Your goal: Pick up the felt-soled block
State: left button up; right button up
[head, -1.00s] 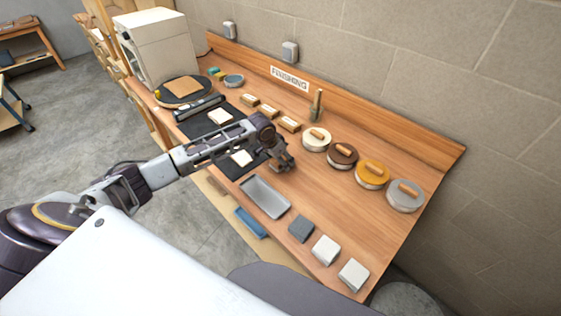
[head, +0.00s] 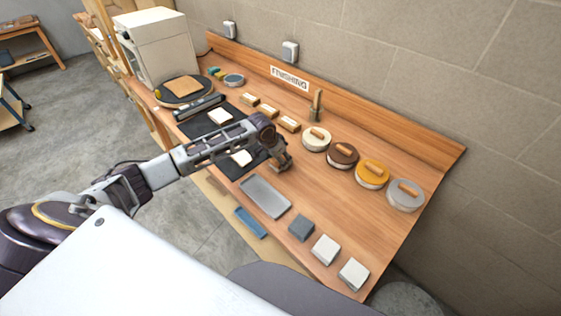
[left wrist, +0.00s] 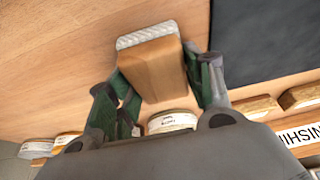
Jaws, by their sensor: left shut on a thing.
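The felt-soled block (left wrist: 152,68) is a tan wooden block with a pale, ribbed sole along one edge in the left wrist view. My left gripper (left wrist: 160,85) has its green-padded fingers on either side of it and is shut on it. In the head view, my left gripper (head: 281,164) is low over the bench, right of the black mat, and mostly hides the block. My right gripper is not in view.
A grey tray (head: 266,197) lies just in front of the gripper, with a dark block (head: 301,228) and pale blocks (head: 325,250) beyond it. Lidded pots (head: 343,156) stand to the right. Wooden blocks (head: 268,111) line the back. A black mat (head: 228,170) lies left.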

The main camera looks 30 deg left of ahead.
pick_arm(q)
jog(key=shift+r+b, duration=0.7)
jog(key=shift+r, duration=4.35)
jog(key=o, duration=0.3)
jog(key=shift+c, duration=0.9)
jog(key=shift+s+d+r+p, duration=0.1)
jog(key=shift+d+r+p, duration=0.15)
jog(key=shift+p, duration=0.3)
